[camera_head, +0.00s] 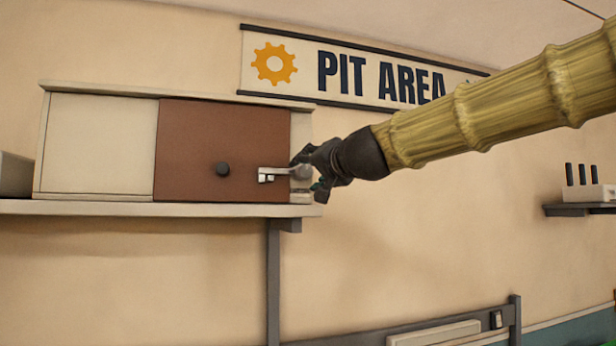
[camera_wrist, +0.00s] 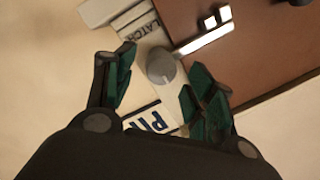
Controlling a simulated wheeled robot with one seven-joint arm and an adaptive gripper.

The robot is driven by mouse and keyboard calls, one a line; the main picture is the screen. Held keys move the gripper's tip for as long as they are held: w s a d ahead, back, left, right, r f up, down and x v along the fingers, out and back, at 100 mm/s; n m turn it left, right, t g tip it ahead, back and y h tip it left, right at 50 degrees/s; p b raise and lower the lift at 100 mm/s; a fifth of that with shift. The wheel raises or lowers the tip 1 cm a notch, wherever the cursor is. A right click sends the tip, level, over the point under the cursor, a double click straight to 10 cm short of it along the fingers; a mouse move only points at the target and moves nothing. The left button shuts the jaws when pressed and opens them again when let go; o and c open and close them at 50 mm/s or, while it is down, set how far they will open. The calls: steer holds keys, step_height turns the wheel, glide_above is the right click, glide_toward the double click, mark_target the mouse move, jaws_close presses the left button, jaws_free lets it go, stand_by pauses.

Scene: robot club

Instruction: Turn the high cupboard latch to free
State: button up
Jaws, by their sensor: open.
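The high cupboard (camera_head: 97,145) has a brown door (camera_head: 190,140) with a dark round knob (camera_head: 222,169). The latch (camera_head: 278,172) is a pale bar running from a grey round pivot on the frame across the door edge to a small bracket. It lies about level in the head view. In the wrist view the latch's pivot (camera_wrist: 160,66) shows between the two fingers, and its bar reaches up right to the bracket (camera_wrist: 214,18). My gripper (camera_head: 306,172) is open at the pivot end; it also shows in the wrist view (camera_wrist: 157,76). Contact cannot be told.
The cupboard stands on a wall shelf (camera_head: 150,208) with an upright bracket below. A "PIT AREA" sign (camera_head: 360,70) hangs behind my arm. A small shelf (camera_head: 580,210) with a white holder is at the right.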

steer(key=shift+x, duration=1.15)
steer(key=shift+d, duration=0.1)
steer(key=shift+c, duration=0.5)
steer(key=shift+f, duration=0.1)
jaws_close()
